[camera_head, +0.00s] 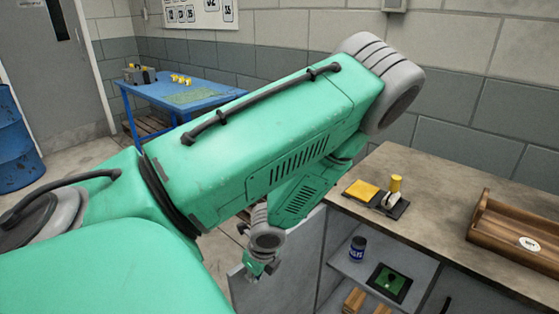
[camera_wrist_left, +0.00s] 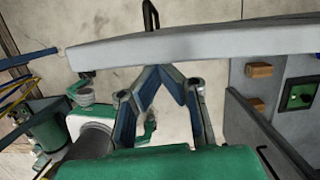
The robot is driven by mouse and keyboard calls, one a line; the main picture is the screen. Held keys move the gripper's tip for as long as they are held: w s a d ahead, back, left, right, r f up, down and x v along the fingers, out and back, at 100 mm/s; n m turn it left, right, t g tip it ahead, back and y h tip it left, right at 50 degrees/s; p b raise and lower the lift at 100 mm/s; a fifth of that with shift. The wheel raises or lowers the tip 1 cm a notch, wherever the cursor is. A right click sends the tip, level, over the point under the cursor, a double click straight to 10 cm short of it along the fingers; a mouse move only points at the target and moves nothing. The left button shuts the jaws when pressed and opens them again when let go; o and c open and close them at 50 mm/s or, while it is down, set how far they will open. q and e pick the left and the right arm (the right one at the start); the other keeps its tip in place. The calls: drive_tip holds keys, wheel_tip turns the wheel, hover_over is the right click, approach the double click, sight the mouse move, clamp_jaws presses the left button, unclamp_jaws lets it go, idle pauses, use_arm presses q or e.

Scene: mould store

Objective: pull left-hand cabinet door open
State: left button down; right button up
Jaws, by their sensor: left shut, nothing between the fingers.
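The grey left-hand cabinet door (camera_head: 240,290) stands ajar, partly hidden behind my left arm in the head view. In the left wrist view the door (camera_wrist_left: 230,40) is seen nearly edge-on, running across the top, with a black handle (camera_wrist_left: 150,15) on its far side. My left gripper (camera_wrist_left: 160,70) is shut and empty, its fingertips together at the near, inner side of the door. I cannot tell whether they touch it. In the head view the gripper (camera_head: 256,268) is small and low beside the door. My right gripper is not in view.
The cabinet's shelf holds a dark can (camera_head: 357,248), a green-faced item (camera_head: 388,283) and wooden blocks. The countertop (camera_head: 430,215) carries a yellow pad (camera_head: 361,190) and a wooden tray (camera_head: 515,238). A blue table (camera_head: 150,92) stands at the back left, apart from the cabinet.

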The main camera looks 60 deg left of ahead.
use_arm(q)
drive_tip(key=s+a+p+v, duration=0.1)
drive_tip(key=p+v, duration=0.9)
drive_tip(key=p, duration=0.1)
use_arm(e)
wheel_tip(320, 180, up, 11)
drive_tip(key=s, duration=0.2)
use_arm(q)
drive_tip(key=s+d+f+n+h+b, duration=0.1)
drive_tip(key=s+d+f+n+b, duration=0.1)
drive_tip(key=d, duration=0.4)
drive_tip(key=s+d+f+n+t+b, duration=0.1)
drive_tip(key=s+d+f+n+b, duration=0.2)
drive_tip(key=d+f+n+b, duration=0.2)
drive_tip(key=s+d+f+n+h+b, duration=0.1)
drive_tip(key=s+d+f+n+b, duration=0.1)
drive_tip(key=d+f+n, duration=0.4)
drive_tip(key=shift+s+d+n+h+b, duration=0.35)
drive_tip(key=shift+d+n+b, duration=0.25)
drive_tip(key=shift+d+b, duration=0.1)
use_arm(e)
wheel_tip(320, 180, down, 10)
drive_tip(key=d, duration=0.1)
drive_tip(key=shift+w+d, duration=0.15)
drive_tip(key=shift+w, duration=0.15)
